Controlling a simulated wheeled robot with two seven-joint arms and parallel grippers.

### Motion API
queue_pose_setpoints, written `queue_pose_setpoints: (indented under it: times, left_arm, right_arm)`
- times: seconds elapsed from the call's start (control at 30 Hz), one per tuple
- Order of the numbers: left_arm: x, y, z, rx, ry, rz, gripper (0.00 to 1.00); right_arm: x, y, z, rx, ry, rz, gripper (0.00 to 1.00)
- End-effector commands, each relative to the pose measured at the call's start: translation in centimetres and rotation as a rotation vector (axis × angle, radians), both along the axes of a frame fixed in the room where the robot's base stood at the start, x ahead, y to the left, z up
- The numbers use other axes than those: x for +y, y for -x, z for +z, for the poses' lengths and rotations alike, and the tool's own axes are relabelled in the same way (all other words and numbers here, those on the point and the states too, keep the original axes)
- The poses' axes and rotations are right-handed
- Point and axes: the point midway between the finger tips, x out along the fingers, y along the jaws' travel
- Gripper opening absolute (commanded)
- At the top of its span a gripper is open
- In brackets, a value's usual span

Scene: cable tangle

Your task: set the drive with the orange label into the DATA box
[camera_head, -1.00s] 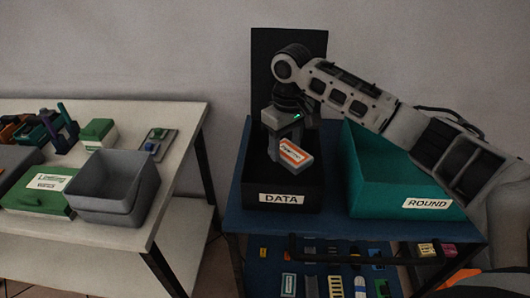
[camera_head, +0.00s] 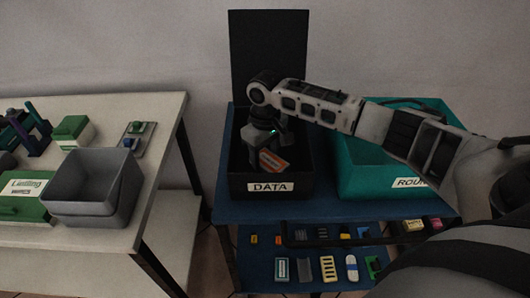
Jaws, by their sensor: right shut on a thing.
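The drive with the orange label (camera_head: 272,161) is held tilted in my right gripper (camera_head: 264,150), which is shut on it. Gripper and drive are inside the outline of the black DATA box (camera_head: 236,184), near its front wall. The box's white DATA label (camera_head: 270,187) faces forward, and its tall black lid stands up behind. Whether the drive touches the box floor cannot be told. My left gripper is not in view.
A teal ROUND box (camera_head: 352,183) stands right of the DATA box on the blue table (camera_head: 225,209), under my right arm. A lower blue shelf holds several small parts. A pale table at left carries a grey bin (camera_head: 95,208), green boxes and a small tray.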

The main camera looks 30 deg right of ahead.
Motion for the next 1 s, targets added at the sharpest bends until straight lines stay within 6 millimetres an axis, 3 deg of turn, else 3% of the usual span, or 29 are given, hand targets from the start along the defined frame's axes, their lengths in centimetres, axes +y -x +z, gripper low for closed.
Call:
queue_pose_setpoints:
  times: [0.27,0.3,0.37,0.73,1.0]
  left_arm:
    - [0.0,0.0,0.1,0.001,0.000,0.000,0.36]
    - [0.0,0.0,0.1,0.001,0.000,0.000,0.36]
    - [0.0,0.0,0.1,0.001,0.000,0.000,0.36]
    - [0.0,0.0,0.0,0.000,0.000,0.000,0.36]
    - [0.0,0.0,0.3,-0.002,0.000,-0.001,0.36]
  right_arm:
    - [0.0,0.0,-0.2,0.000,-0.001,0.000,0.27]
    - [0.0,0.0,-0.2,0.000,-0.001,0.000,0.58]
    - [0.0,0.0,-0.2,0.000,-0.001,0.000,0.74]
    - [0.0,-0.1,0.3,-0.003,0.000,0.000,0.74]
    - [0.0,-0.2,5.3,-0.006,-0.002,0.000,0.74]
